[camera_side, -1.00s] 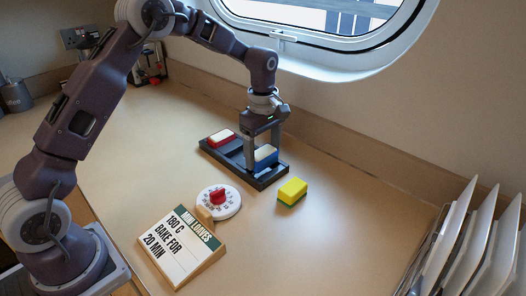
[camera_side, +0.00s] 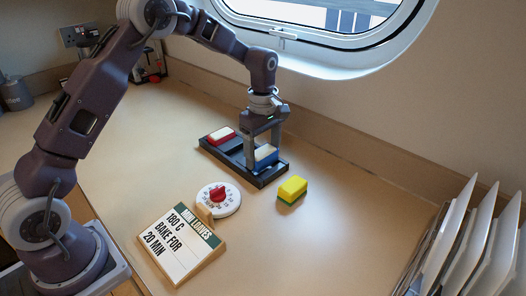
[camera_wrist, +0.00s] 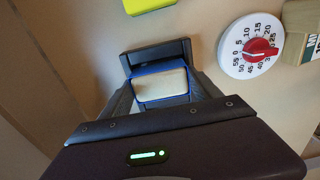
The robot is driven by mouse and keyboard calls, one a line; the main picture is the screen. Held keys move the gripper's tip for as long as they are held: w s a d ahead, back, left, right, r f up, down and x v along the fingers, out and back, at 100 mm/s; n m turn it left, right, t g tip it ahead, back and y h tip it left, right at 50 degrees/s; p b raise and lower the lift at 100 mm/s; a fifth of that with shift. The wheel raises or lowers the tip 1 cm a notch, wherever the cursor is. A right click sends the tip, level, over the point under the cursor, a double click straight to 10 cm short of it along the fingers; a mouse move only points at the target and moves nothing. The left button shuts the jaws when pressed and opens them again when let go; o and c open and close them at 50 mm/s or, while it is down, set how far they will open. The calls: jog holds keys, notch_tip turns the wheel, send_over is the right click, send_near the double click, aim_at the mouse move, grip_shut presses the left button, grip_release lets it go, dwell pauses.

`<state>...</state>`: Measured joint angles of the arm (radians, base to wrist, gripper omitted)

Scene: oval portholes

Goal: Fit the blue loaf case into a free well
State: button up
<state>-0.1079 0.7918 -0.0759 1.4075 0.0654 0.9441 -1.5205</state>
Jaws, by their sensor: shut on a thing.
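The blue loaf case (camera_side: 265,159), with a pale top, is at the right-hand end of the black tray (camera_side: 270,181). In the wrist view the blue case (camera_wrist: 160,84) lies between my fingers, near the tray's end wall (camera_wrist: 157,55). My gripper (camera_side: 262,150) is shut on the case from above. The case looks low in the end well, but I cannot tell whether it rests on the bottom. A red loaf case (camera_side: 221,135) sits in the well at the tray's other end. The middle of the tray between them looks empty, partly hidden by a finger.
A yellow and green sponge (camera_side: 292,190) lies just right of the tray. A white timer with a red knob (camera_side: 219,198) and a recipe sign (camera_side: 180,243) stand in front. A rack of white plates (camera_side: 458,240) is at the far right.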

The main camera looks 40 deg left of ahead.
aim_at(263, 151)
jog(key=shift+f, duration=0.65)
jog(key=o, duration=1.5)
jog(key=shift+o, duration=0.3)
jog(key=shift+r, duration=3.55)
